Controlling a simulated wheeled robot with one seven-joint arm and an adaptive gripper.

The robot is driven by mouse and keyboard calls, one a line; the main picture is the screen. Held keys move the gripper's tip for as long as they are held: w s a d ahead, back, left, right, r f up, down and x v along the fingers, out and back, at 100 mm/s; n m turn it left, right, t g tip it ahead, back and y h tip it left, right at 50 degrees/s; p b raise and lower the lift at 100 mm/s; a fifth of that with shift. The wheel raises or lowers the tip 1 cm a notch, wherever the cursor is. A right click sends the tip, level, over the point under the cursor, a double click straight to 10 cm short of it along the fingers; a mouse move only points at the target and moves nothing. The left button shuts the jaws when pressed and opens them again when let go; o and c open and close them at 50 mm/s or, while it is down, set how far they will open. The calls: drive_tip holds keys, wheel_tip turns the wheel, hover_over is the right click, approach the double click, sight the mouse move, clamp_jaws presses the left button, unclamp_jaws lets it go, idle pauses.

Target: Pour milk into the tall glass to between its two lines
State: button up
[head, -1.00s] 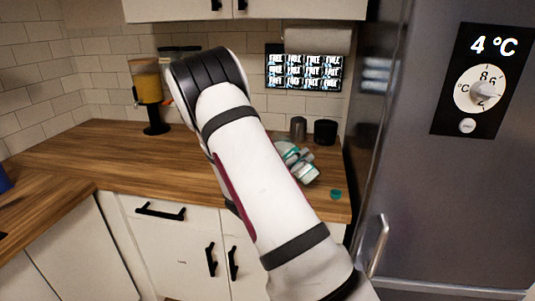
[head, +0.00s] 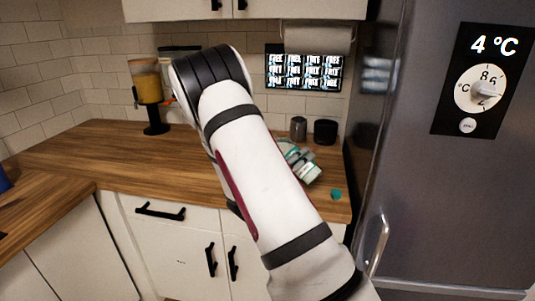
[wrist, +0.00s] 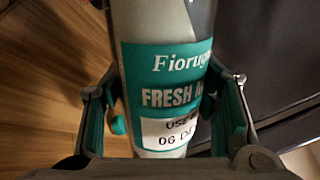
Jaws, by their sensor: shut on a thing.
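The milk bottle (wrist: 160,95) has a teal label reading "FRESH" and fills the middle of the wrist view. My gripper (wrist: 165,118) has a finger on either side of it and is shut on it. In the head view the teal and white bottle (head: 308,172) shows partly beside my arm, tilted, over the right part of the counter. My arm covers much of the bottle and gripper there. I cannot make out the tall glass or its lines in either view; it may be hidden behind my arm.
A teal cap (head: 336,193) lies near the counter's (head: 110,155) right front edge. A grey canister (head: 298,128) and a black canister (head: 325,132) stand at the back wall. A juice dispenser (head: 148,88) stands at back left. The fridge (head: 440,190) bounds the right side. The left counter is mostly clear.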

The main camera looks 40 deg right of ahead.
drive_tip(key=shift+s+r+n, duration=0.25)
drive_tip(key=shift+r+n, duration=0.7)
drive_tip(key=shift+n, duration=0.05)
idle(0.5)
drive_tip(key=shift+w+r+n+p, duration=0.2)
drive_tip(key=shift+r+n+p, duration=0.25)
drive_tip(key=shift+p, duration=0.1)
drive_tip(key=shift+w+r+n+p, duration=0.15)
drive_tip(key=shift+r+n+p, duration=0.3)
drive_tip(key=shift+p, duration=0.05)
idle(1.2)
drive_tip(key=shift+n, duration=0.3)
idle(1.2)
